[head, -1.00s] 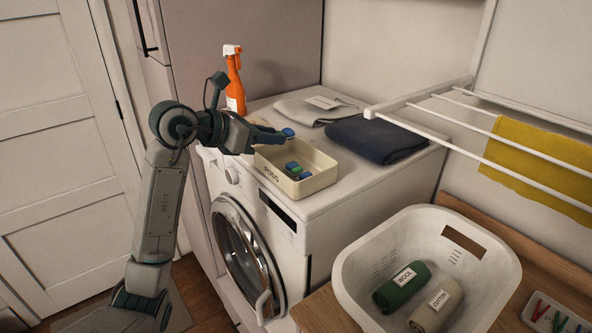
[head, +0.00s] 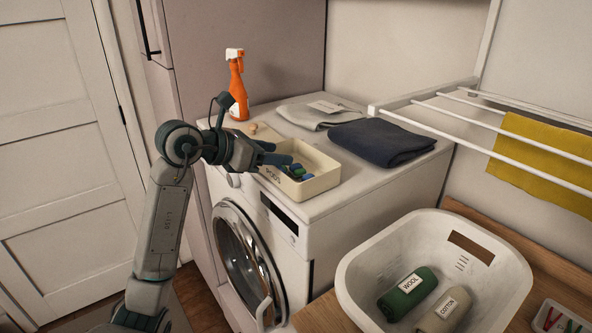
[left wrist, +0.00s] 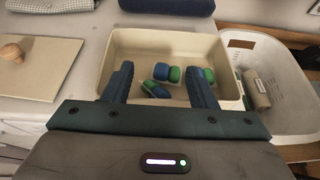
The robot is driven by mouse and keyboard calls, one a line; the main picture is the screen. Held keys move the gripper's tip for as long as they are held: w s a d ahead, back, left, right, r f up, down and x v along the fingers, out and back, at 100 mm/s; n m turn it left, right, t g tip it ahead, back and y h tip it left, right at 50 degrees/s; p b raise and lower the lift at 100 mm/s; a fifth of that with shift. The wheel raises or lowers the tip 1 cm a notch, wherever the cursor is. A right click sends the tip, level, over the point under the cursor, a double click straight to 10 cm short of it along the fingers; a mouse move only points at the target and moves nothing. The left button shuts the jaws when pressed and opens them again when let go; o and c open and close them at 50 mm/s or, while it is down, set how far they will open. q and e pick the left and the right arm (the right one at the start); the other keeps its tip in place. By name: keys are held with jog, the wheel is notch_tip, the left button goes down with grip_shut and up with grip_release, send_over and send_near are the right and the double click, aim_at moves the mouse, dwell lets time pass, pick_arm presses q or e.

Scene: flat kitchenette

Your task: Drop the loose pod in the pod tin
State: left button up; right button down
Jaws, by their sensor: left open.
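The pod tin (head: 318,184) is an open cream box with a "PODS" label, on top of the washing machine. It also shows in the left wrist view (left wrist: 226,75). Several blue-and-green pods (head: 297,171) lie inside it. I see no pod outside the tin. My left gripper (head: 277,157) is over the tin, open and empty, its fingers (left wrist: 160,75) pointing into it. My right gripper is not in view.
A cream lid (left wrist: 40,68) with a wooden knob lies left of the tin. An orange spray bottle (head: 237,90), a grey cloth (head: 312,115) and a navy towel (head: 380,142) stand behind and beside it. A white laundry basket (head: 400,240) is at front right.

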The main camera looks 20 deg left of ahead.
pick_arm(q)
jog(key=shift+s+a+r, duration=0.1)
jog(key=shift+s+a, duration=0.05)
jog(key=shift+a, duration=0.05)
jog(key=b+v, duration=0.4)
jog(key=v, duration=0.6)
jog(key=shift+s, duration=0.15)
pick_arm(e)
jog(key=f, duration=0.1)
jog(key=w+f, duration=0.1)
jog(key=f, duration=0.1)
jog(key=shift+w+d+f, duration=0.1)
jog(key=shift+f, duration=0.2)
pick_arm(q)
jog(key=shift+r, duration=0.1)
